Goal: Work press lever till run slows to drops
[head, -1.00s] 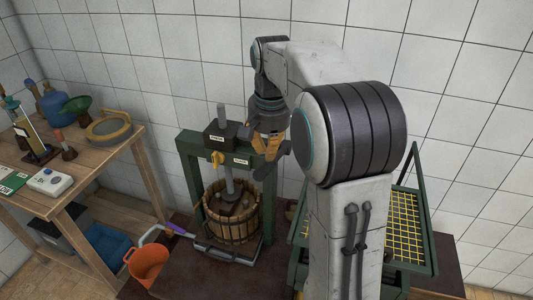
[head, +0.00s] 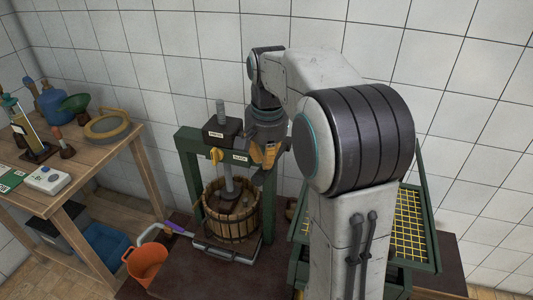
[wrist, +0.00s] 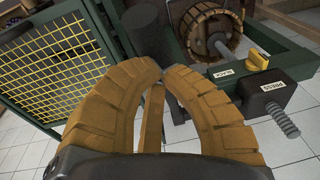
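The green-framed press (head: 190,170) stands on a dark table, with a slatted wooden basket (head: 232,228) under its screw. Its black head block (head: 222,132) and yellow knob (head: 216,154) show; they also appear in the wrist view, the block (wrist: 270,97) at right and the knob (wrist: 257,58) above it. My gripper (head: 266,160) is at the right end of the press's top beam. In the wrist view my orange fingers (wrist: 162,72) curve together, tips almost meeting. A dark cylinder (wrist: 145,28), perhaps the lever's grip, lies just beyond them; contact is unclear. No running liquid is visible.
An orange bucket (head: 146,263) is at the press's lower left, near a purple-handled tool (head: 178,229). A green rack with yellow mesh (head: 408,220) stands right of my arm. A wooden bench (head: 70,190) with bottles and a funnel is at left.

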